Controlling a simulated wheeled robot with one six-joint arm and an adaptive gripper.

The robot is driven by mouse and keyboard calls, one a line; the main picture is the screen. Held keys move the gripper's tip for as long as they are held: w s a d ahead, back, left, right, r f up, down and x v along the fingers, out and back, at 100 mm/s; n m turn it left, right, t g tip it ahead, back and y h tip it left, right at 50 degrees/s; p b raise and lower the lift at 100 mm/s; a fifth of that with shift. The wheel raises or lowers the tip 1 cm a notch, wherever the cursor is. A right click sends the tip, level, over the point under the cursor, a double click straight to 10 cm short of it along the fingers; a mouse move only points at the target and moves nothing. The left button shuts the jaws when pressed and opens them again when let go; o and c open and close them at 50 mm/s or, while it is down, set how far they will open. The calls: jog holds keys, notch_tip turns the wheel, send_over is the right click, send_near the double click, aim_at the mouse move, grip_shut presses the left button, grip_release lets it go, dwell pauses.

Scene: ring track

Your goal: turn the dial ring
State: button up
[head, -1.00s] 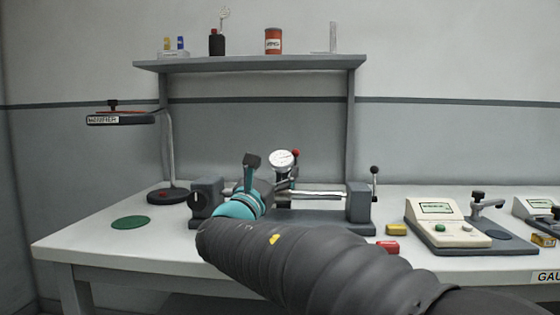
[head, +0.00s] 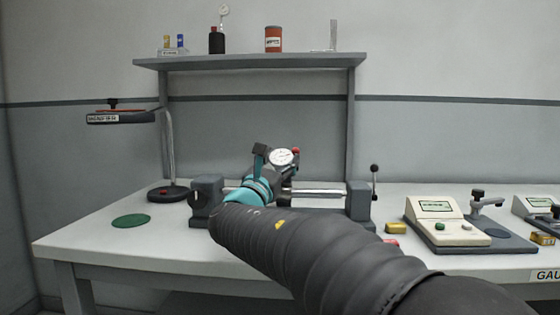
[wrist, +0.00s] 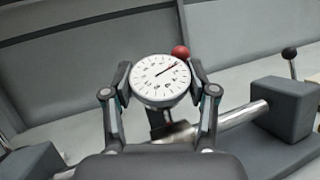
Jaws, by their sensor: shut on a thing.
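My gripper (wrist: 160,82) has one finger on each side of the dial's rim and is shut on the ring.
The shaft (head: 318,193) runs between a left grey block (head: 206,192) and a right grey block (head: 360,203) with a black-knobbed lever. A lamp-like stand (head: 168,195) and green disc (head: 131,221) are left. Yellow and red blocks and a gauge unit (head: 447,227) are right.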

jog(key=shift+a+r+m+g+h+p, duration=0.1)
jog(key=shift+m+g+h+p, duration=0.55)
jog(key=shift+m+h, duration=0.5)
jog(key=shift+m+g, duration=0.25)
jog(key=o, duration=1.2)
jog(key=shift+c, duration=0.2)
jog(key=v, duration=1.2)
jog(key=shift+f, duration=0.25)
jog(key=shift+w, duration=0.1)
